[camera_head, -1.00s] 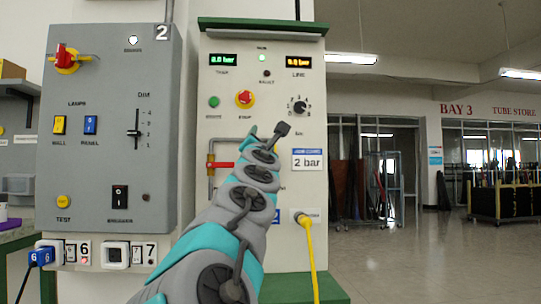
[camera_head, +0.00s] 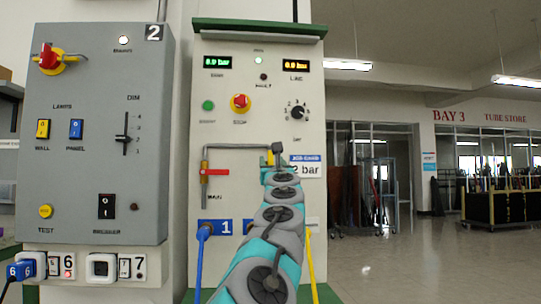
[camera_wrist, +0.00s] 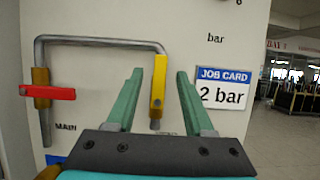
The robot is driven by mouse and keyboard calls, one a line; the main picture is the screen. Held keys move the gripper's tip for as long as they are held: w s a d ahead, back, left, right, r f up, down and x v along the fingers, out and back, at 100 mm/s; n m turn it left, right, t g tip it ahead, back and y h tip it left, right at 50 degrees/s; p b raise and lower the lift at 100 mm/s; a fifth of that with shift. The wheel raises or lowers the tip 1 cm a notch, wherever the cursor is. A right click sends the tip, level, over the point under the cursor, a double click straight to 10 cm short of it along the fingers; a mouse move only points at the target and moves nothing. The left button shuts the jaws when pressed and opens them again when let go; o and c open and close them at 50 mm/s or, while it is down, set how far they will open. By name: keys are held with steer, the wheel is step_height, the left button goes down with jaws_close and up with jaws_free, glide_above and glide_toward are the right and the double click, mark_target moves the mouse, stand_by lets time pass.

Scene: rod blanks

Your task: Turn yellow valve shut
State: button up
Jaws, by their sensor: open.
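The yellow valve handle (camera_wrist: 158,86) shows in the wrist view on the right leg of a bent grey pipe (camera_wrist: 100,41). It points straight up and down, in line with that leg. My gripper (camera_wrist: 160,73) is open, and its two green fingers appear on either side of the yellow handle, apart from it. How far the fingertips are from the panel I cannot tell.
A job card (camera_wrist: 221,88) reading 2 bar is right of my gripper. A knob (camera_head: 297,112) and red button (camera_head: 240,102) sit above. Open floor (camera_head: 400,265) lies at the right.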

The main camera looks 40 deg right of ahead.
mark_target(271, 158)
steer(key=shift+p+x, duration=0.9)
steer(key=shift+x, duration=1.15)
steer(key=shift+r, duration=0.1)
jaws_close()
